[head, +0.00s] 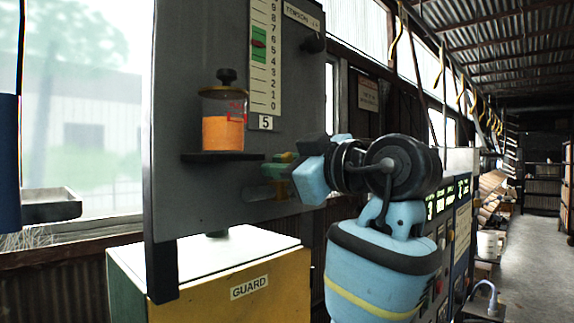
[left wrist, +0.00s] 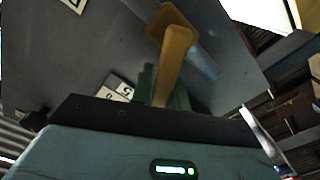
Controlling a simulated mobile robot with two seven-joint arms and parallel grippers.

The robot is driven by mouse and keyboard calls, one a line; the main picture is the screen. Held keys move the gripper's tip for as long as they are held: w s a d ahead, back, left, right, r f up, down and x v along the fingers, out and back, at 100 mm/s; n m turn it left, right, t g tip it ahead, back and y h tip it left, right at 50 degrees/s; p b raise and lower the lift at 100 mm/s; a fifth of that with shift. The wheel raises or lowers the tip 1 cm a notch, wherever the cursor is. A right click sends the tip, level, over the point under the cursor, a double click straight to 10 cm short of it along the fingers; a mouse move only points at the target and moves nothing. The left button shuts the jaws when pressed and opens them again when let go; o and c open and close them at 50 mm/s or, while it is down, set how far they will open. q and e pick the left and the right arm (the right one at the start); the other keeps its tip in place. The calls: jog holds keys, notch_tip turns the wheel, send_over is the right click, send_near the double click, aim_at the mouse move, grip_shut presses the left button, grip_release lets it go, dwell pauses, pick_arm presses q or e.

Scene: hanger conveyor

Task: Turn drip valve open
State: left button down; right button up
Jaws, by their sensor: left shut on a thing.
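The drip valve has a yellow lever (head: 281,186) low on the right side of the grey panel (head: 190,110), below and right of the oil jar (head: 222,133). The jar is clear, with a dark cap and orange liquid. My left gripper (head: 280,172) reaches the lever from the right and is shut on it. In the left wrist view the yellow lever (left wrist: 174,58) points away from the gripper, with green parts at either side of its near end (left wrist: 180,98). The fingertips are partly hidden. My right gripper is not in view.
A scale strip (head: 265,55) and a "5" label (head: 265,123) sit above the valve. A yellow guard box (head: 240,285) stands below the panel. A control cabinet (head: 460,215) with green displays is behind my arm.

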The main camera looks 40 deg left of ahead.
pick_arm(q)
jog(key=shift+s+f+n, duration=0.15)
jog(key=shift+s+n, duration=0.05)
jog(key=shift+n, duration=0.5)
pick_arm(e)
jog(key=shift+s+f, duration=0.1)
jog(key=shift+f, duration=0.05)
pick_arm(q)
jog(key=c, duration=1.4)
grip_release()
jog(key=shift+o, duration=0.2)
jog(key=shift+d, duration=0.1)
